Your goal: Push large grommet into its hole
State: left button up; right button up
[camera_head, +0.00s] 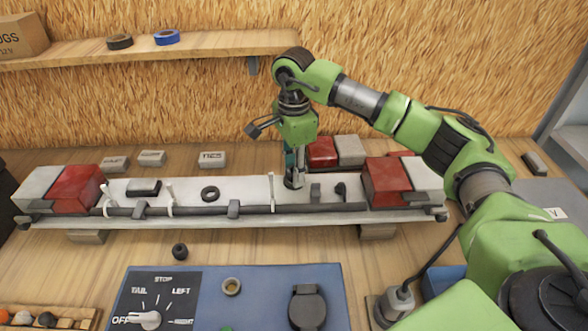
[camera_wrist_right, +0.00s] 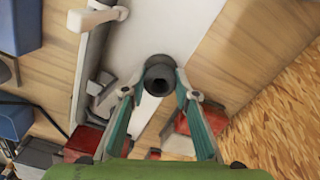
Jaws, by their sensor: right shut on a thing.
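My right gripper (camera_head: 293,182) points down at the white trailer beam (camera_head: 242,186), right of its middle. In the right wrist view its two fingers (camera_wrist_right: 157,88) are closed on a dark round grommet (camera_wrist_right: 158,72) with an opening in its centre. The grommet appears over the white beam face; I cannot tell whether it touches the beam or sits in a hole. In the head view the fingers mostly hide it. A black ring (camera_head: 210,193) lies on the beam to the left. My left gripper is not in view.
Red and white lamp blocks stand at the beam's left (camera_head: 77,187) and right (camera_head: 386,181) ends. A dark tube (camera_head: 255,209) runs along its front, with white ties (camera_head: 168,197). A small black part (camera_head: 180,250) stands on the table in front. A blue switch panel (camera_head: 260,310) is nearest.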

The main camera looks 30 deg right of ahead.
jog(key=shift+s+f, duration=0.2)
jog(key=shift+f, duration=0.2)
dwell(0.3)
jog(key=o, duration=0.9)
jog(key=shift+w, duration=0.15)
jog(key=o, duration=0.5)
jog(key=shift+r, duration=0.1)
jog(key=shift+r, duration=0.15)
jog(key=shift+r+p, duration=2.05)
jog(key=shift+r, duration=1.4)
